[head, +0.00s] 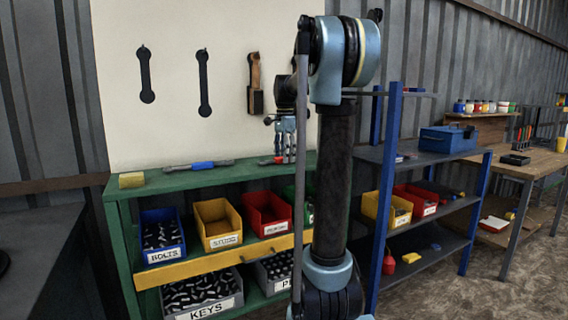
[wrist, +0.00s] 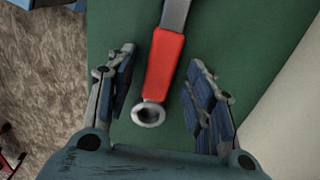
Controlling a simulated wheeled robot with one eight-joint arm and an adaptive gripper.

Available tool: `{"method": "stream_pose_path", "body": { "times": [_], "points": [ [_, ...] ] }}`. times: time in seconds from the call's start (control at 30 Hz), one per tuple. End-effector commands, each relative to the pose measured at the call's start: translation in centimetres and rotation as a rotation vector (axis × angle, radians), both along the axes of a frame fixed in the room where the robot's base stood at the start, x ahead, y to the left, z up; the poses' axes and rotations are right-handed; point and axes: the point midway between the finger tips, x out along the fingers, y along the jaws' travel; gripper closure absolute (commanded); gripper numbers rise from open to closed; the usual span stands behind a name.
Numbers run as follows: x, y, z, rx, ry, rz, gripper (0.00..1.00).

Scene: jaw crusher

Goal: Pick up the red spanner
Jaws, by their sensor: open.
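The red spanner (wrist: 164,62) lies on the green bench top (wrist: 112,25), with a red grip and a grey ring end. In the wrist view it lies between the two fingers of my gripper (wrist: 166,98), which are open and apart from it on both sides. Its upper end runs out of the wrist view. In the head view the red spanner (head: 271,161) shows at the right part of the green bench top, partly hidden by my arm. My gripper (head: 285,150) points down over it.
A blue-gripped spanner (head: 202,165) and a yellow block (head: 131,180) lie to the left on the same top. Tools hang on the pale board (head: 225,110) behind. Yellow (head: 218,224) and red (head: 266,214) bins sit below. A blue-framed shelf (head: 392,190) stands right.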

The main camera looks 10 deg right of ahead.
Motion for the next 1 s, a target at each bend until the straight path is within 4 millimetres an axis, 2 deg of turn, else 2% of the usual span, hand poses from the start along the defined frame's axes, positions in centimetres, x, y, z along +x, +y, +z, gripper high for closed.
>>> {"method": "stream_pose_path", "body": {
  "times": [0.17,0.4,0.77,0.87,1.0],
  "points": [
    [0.0,0.0,0.0,0.0,0.0,0.0,0.52],
    [0.0,0.0,0.0,0.0,0.0,0.0,1.0],
    [0.0,0.0,0.4,0.0,0.0,0.0,1.0],
    [0.0,0.0,1.4,0.0,0.0,0.0,1.0],
    [0.0,0.0,3.8,0.0,0.0,0.0,1.0]
  ]
}}
